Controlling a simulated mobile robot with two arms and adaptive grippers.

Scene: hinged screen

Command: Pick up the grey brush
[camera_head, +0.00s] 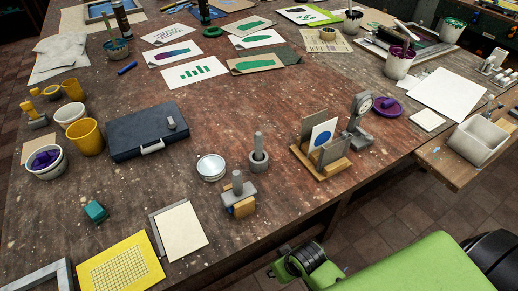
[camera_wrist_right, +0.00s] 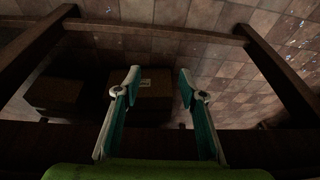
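A grey upright handle with a grey block and a tan wooden part (camera_head: 238,194) stands near the front edge of the table; it may be the grey brush, but I cannot tell for sure. Behind it, a grey upright rod in a round grey base (camera_head: 258,155) stands on the table. My right gripper (camera_wrist_right: 160,78) is open and empty in the right wrist view, with the floor and dark beams beyond its fingers. Its fingers are not clearly seen in the head view. My left gripper is not in view.
A round tin (camera_head: 211,167), a wooden rack with cards (camera_head: 320,165) and a grey scale (camera_head: 360,118) stand nearby. A dark blue case (camera_head: 135,138) lies left. A cream panel (camera_head: 180,231) lies near the front edge. A box (camera_wrist_right: 155,88) sits below, between dark beams.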

